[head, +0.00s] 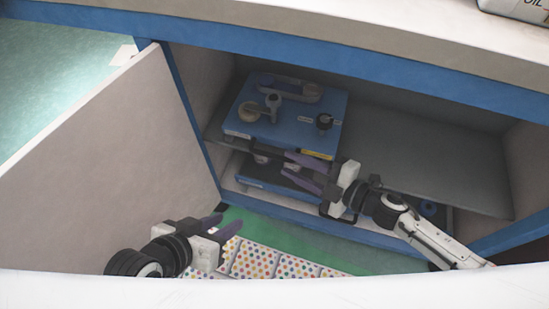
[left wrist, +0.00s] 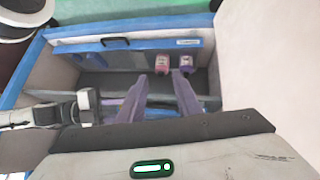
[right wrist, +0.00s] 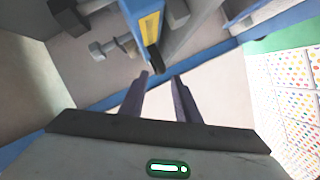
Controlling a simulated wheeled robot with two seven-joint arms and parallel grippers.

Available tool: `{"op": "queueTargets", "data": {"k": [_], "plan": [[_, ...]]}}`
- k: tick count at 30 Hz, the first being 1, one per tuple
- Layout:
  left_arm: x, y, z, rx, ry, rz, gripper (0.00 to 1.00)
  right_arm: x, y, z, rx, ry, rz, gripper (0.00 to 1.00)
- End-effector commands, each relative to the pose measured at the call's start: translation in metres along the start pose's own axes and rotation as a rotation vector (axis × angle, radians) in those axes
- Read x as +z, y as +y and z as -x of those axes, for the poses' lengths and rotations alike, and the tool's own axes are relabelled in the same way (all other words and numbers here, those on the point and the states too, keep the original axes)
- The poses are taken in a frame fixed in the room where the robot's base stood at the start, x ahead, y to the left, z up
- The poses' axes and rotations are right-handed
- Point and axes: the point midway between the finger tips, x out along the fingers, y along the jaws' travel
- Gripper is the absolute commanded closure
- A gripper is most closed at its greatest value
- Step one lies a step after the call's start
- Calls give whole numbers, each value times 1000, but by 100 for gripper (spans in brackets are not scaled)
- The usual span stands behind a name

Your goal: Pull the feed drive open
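A blue unit, apparently the feed drive (head: 293,118), sits on a shelf inside the open cabinet, with knobs and a grey lever on top. A dark bar handle (head: 264,150) runs along its front. My right gripper (head: 287,163) is open at the front of the unit, its fingers pointing left beside the handle. In the right wrist view, a dark bar end (right wrist: 155,60) by a yellow label lies just beyond and between the fingertips; contact is unclear. My left gripper (head: 219,224) is open and empty, low in front of the cabinet, away from the unit.
The cabinet door (head: 85,165) stands open at the left. Below the shelf is a lower drawer with a black handle (left wrist: 115,42) and small pink and purple items (left wrist: 162,64). A dotted mat (head: 265,262) lies on the green floor. The countertop (head: 330,30) overhangs above.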

Motion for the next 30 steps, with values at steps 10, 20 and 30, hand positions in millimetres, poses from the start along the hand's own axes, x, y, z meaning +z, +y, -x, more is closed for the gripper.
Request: {"op": "queueTargets", "data": {"k": [10,20,30], "plan": [[-6,8,-4,36,26,1,69,1,-1,-57,1,0,-1,71],[-10,10,-2,44,39,6,69,0,0,-65,1,-1,-2,71],[-10,10,-2,43,40,5,69,0,0,-65,1,-1,-2,100]]}}
